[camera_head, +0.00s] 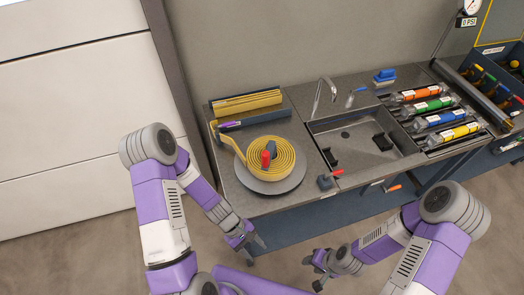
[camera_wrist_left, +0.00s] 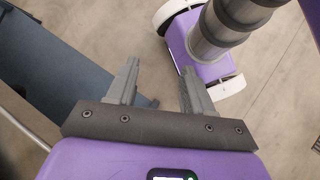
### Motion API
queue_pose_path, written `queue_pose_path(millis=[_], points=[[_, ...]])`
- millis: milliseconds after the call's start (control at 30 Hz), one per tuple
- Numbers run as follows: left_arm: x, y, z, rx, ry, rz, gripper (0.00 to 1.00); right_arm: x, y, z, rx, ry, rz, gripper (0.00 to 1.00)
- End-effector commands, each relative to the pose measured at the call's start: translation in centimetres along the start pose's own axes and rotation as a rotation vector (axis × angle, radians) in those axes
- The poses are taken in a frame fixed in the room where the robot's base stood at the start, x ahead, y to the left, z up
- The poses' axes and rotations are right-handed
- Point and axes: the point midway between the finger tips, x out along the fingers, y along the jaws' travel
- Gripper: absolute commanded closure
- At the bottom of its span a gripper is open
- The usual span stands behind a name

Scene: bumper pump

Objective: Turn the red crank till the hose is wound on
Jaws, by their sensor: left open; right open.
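The red crank (camera_head: 266,158) stands up near the middle of the yellow hose coil (camera_head: 286,170). The coil lies flat on a round grey turntable (camera_head: 270,188) at the left of the counter. A tail of the hose (camera_head: 232,149) runs from the coil toward the back left. My left gripper (camera_head: 252,243) is open and empty, in front of the counter edge and apart from the crank. Its two fingers show apart in the left wrist view (camera_wrist_left: 158,88), with only floor between them. My right gripper (camera_head: 312,272) is open and empty, lower and further right.
A sink (camera_head: 350,158) with a tap (camera_head: 322,92) is right of the turntable. A small red-handled block (camera_head: 326,181) sits at the front edge between them. A rack of coloured cylinders (camera_head: 436,105) stands at the right. A yellow slatted tray (camera_head: 246,104) lies behind the coil.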

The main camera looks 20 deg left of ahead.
Motion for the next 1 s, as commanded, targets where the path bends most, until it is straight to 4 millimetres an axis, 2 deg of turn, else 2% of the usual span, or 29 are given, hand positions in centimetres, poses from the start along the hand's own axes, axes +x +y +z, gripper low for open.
queue_pose_path(millis=[33,167,267,300,400,500,600,667,1000], points=[[-1.8,1.1,0.7,-0.106,-0.062,0.062,0.49,-0.8,-0.3,0.0,0.0,0.0,0.0,0.57],[-6.7,5.3,2.0,-0.362,-0.258,0.275,0.49,-1.9,-0.7,0.1,0.0,0.0,0.0,0.57],[-12.1,9.1,2.1,-0.515,-0.417,0.492,0.49,-2.8,-1.1,0.1,0.0,0.0,0.0,0.57],[-14.4,10.5,1.8,-0.559,-0.473,0.581,0.49,-3.1,-1.2,0.1,0.0,0.0,0.0,0.57],[-19.8,12.8,0.9,-0.624,-0.585,0.775,0.49,-3.6,-1.4,0.2,0.0,0.0,0.0,0.57],[-23.7,13.9,0.1,-0.65,-0.656,0.913,0.49,-3.9,-1.5,0.2,0.0,0.0,0.0,0.57],[-25.8,14.4,-0.3,-0.657,-0.694,0.989,0.49,-4.1,-1.5,0.2,0.0,0.0,0.0,0.57],[-26.3,14.7,-0.3,-0.657,-0.705,1.008,0.49,-4.1,-1.5,0.2,0.0,0.0,0.0,0.57],[-24.6,19.2,0.8,-0.655,-0.71,1.01,0.49,-4.4,-1.6,0.2,0.0,0.0,0.0,0.57]])
